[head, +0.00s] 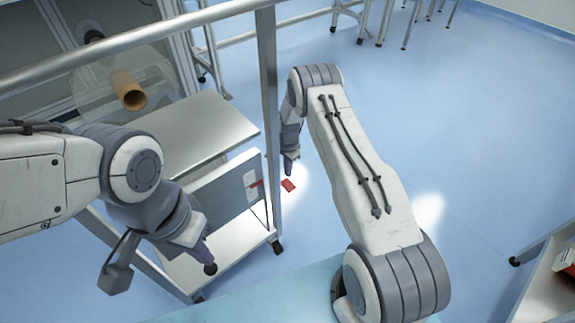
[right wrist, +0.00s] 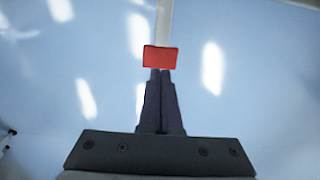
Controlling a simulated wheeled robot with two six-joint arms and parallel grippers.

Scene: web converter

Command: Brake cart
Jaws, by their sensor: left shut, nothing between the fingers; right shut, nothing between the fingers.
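The metal cart (head: 190,135) stands on casters at left centre in the head view, with a flat top and a lower shelf. A red pedal-like tab (head: 288,185) shows just right of the cart's upright post, low near the floor. In the right wrist view the red tab (right wrist: 160,57) lies just past my fingertips, in front of a pale bar. My right gripper (head: 289,170) is shut and points down at the tab; I cannot tell whether it touches. My left gripper (head: 207,265) is shut and empty, above or beside the lower shelf.
A cardboard-coloured core in a clear roll (head: 130,92) is behind the cart. A rail (head: 130,40) crosses the upper left. Another cart or table (head: 555,285) is at the right edge. Blue floor (head: 470,130) is open at the right.

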